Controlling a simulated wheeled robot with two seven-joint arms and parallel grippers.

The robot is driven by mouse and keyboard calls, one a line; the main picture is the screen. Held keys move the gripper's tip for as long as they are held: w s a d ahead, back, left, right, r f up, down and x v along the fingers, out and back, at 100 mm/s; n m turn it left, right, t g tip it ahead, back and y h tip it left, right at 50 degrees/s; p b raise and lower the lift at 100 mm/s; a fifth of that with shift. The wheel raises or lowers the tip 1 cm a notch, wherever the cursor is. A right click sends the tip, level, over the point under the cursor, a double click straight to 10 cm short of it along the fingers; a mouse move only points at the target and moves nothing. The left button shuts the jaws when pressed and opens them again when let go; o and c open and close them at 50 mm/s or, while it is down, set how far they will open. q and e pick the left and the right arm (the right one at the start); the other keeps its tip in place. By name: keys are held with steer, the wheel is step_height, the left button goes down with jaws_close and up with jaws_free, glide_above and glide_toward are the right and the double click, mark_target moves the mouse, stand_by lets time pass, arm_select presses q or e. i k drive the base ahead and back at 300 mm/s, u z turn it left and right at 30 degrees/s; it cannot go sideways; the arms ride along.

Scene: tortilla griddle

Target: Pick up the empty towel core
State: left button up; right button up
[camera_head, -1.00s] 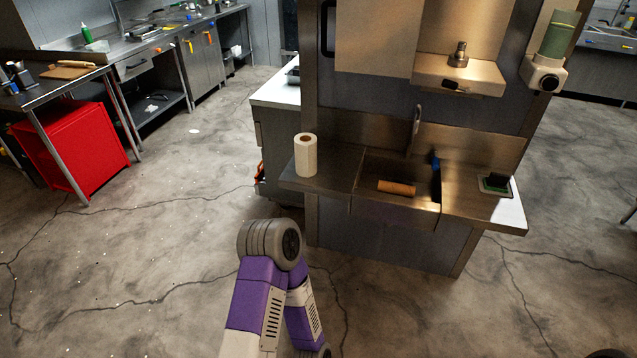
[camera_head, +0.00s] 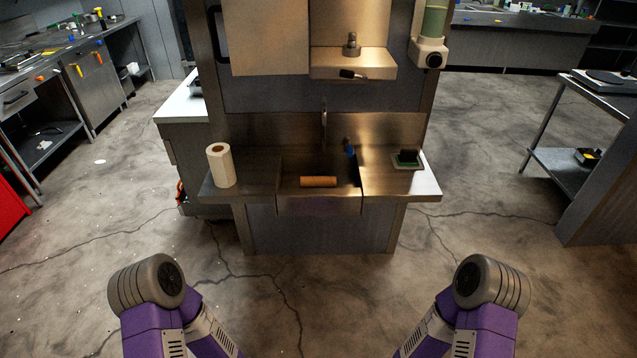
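The empty towel core is a short brown cardboard tube (camera_head: 318,182). It lies on its side in the sink basin (camera_head: 319,206), at the middle of the metal counter ahead of me. Both my purple and grey arms show at the bottom of the view, well short of the counter. Their grippers are out of the picture, so I cannot see their state. Nothing touches the tube.
A full white paper towel roll (camera_head: 221,166) stands upright on the counter left of the sink. A faucet (camera_head: 324,122) rises behind the basin. The floor before the counter is clear.

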mark_target(305, 181)
steer(key=u, duration=0.7)
steer(key=i, duration=0.75)
steer(key=u, duration=0.4)
